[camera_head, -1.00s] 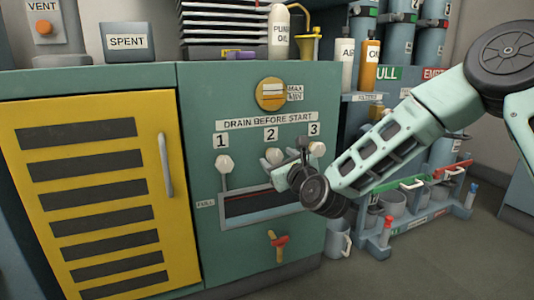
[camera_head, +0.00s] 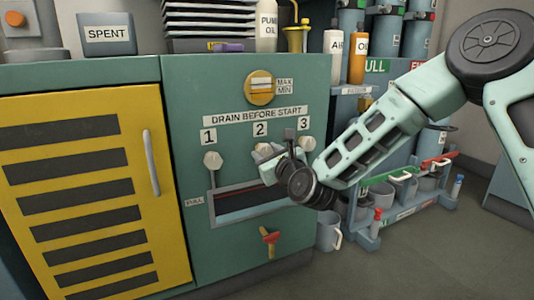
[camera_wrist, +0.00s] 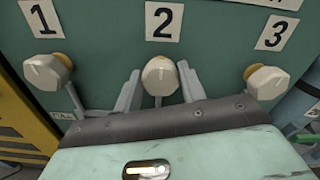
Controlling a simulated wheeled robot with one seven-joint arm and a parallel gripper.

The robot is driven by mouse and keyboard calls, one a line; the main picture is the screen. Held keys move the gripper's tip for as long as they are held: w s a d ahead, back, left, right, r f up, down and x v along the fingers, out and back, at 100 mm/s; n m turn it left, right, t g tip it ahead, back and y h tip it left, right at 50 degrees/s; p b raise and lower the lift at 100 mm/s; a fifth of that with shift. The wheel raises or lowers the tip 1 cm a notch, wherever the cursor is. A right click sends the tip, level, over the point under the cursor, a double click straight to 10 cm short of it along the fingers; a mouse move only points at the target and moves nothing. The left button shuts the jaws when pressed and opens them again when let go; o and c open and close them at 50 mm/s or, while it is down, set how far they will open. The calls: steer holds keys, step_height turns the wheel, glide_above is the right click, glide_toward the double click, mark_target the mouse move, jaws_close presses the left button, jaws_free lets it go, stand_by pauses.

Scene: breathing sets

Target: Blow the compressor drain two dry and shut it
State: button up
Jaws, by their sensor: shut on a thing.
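The drain two knob (camera_wrist: 160,75) is a pale faceted knob under the "2" label on the green compressor panel. My gripper (camera_wrist: 160,88) has a finger on each side of it and is shut on it. In the head view my gripper (camera_head: 268,153) is at this knob, and my wrist hides part of it. Drain one knob (camera_wrist: 48,71) and drain three knob (camera_wrist: 266,81) stand free to either side. A dark window with a pale lower ledge (camera_head: 250,210) is set in the panel below the knobs. Whether the drain is wet or dry cannot be told.
A red-handled valve (camera_head: 270,237) sits low on the panel. A yellow louvred door (camera_head: 130,200) with a grey handle is at left. Bottles and a rack (camera_head: 395,215) of mugs stand at right, behind my arm. Grey floor is clear at lower right.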

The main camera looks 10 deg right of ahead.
steer(key=n+p, duration=0.2)
steer(key=n, duration=0.2)
steer(key=shift+r, duration=0.1)
steer(key=n+p, duration=0.1)
steer(key=n, duration=0.2)
steer(key=shift+a+n+p, duration=0.1)
steer(key=shift+n+p, duration=0.2)
steer(key=shift+n, duration=0.1)
steer(key=n+p, duration=0.1)
steer(key=n, duration=0.2)
steer(key=shift+n, duration=0.3)
steer(key=n, duration=0.2)
steer(key=n+p, duration=0.1)
steer(key=shift+f+n, duration=0.2)
steer(key=shift+n, duration=0.2)
steer(key=n+p, duration=0.1)
steer(key=n, duration=0.6)
steer(key=shift+f+p, duration=0.15)
steer(key=shift+p, duration=0.15)
steer(key=n, duration=0.3)
steer(key=shift+n+p, duration=0.3)
steer(key=shift+n, duration=0.1)
steer(key=shift+f+n, duration=0.15)
steer(key=shift+n, duration=1.65)
